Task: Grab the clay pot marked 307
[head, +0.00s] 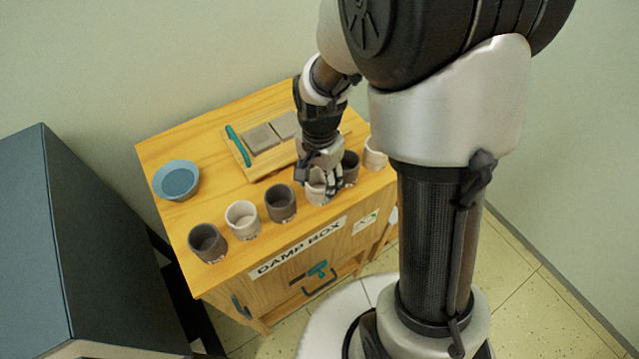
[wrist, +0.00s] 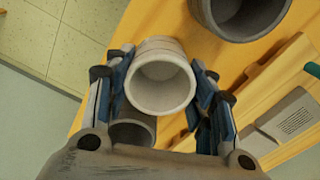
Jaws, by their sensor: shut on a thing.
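Several clay pots stand in a row along the front edge of a wooden cabinet top, light and dark in turn. My gripper (head: 320,181) reaches down over the row and is shut on a light pot (head: 317,192). In the wrist view this pale pot (wrist: 161,76) sits upright between the two fingers, its open mouth toward the camera. A dark pot (head: 281,204) stands to its left and another dark pot (head: 350,170) to its right. I cannot read any number on the pots, and I cannot tell whether the held pot is off the wood.
Further left are a light pot (head: 242,221) and a dark pot (head: 207,244); a light pot (head: 376,153) is at the right end. Behind are a board with grey slabs (head: 262,138) and a blue bowl (head: 176,180). The cabinet front reads DAMP BOX (head: 298,248).

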